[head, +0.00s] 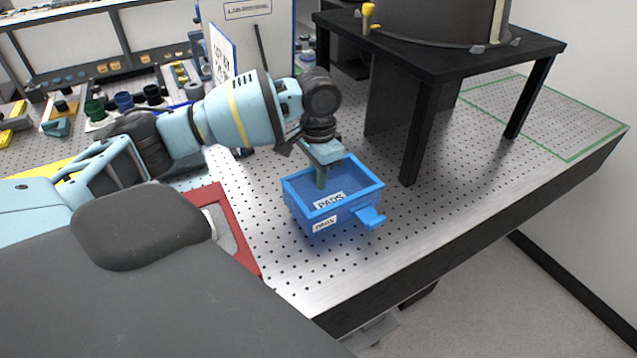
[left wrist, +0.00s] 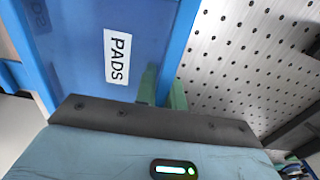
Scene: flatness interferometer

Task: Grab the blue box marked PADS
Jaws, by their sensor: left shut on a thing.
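The blue box marked PADS (head: 346,213) is an open-topped bin with white PADS labels and a small tab on its front side. It is over the perforated metal table in the head view; I cannot tell whether its base touches the table. My left gripper (head: 321,178) reaches down at its back left wall and is shut on that wall. In the left wrist view, the green fingers (left wrist: 163,92) straddle the blue wall of the box (left wrist: 72,65), with a PADS label beside them. The fingertips are partly hidden. My right gripper is not in view.
A black stand (head: 455,52) carrying a dark cylinder is behind and right of the box. A red-edged tray (head: 243,257) lies to its left, and a white board (head: 222,58) stands behind. The perforated table (head: 455,180) is bare to the right, up to its front edge.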

